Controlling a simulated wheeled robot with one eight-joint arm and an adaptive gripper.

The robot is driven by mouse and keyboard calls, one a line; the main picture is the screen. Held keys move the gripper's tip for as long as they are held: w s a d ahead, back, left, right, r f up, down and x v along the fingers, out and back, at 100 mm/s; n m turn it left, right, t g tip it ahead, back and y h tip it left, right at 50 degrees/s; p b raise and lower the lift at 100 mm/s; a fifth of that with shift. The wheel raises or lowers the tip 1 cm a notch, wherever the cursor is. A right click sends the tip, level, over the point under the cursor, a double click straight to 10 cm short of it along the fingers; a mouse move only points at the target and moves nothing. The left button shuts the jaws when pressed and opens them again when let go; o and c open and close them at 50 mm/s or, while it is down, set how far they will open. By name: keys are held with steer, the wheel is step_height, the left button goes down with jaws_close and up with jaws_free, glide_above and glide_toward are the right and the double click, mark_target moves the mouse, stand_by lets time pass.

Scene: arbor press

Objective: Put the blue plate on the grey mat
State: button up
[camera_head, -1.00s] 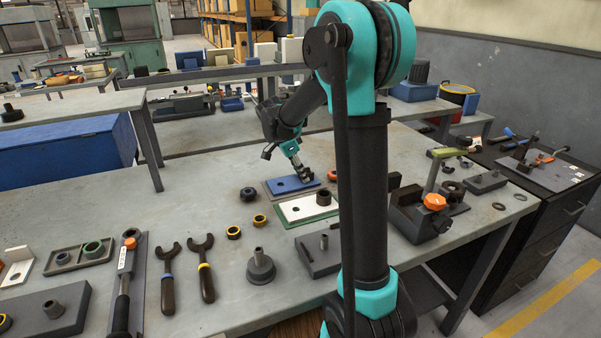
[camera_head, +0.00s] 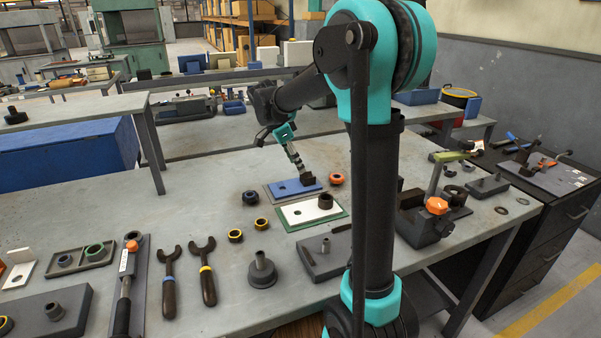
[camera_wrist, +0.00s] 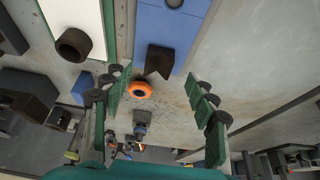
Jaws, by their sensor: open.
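The blue plate (camera_head: 284,188) lies flat on the grey mat (camera_head: 268,194) on the bench. A dark block (camera_head: 307,179) stands at the plate's right end, and a hole shows near its left end. In the wrist view the blue plate (camera_wrist: 178,28) and its dark block (camera_wrist: 160,59) are at the top, with a strip of grey mat (camera_wrist: 123,35) along the plate's left edge. My gripper (camera_head: 299,168) is above the plate's right end, clear of the block. In the wrist view my gripper (camera_wrist: 157,80) is open, with nothing between the fingers.
A white plate (camera_head: 300,211) with a dark ring (camera_head: 325,202) lies on a green mat (camera_head: 289,228) just in front. An orange ring (camera_head: 336,179) sits right of the blue plate. The press (camera_head: 432,215) stands farther right.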

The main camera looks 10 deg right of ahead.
steer(key=v, duration=0.5)
steer(key=shift+a+r, duration=0.1)
steer(key=shift+r, duration=0.2)
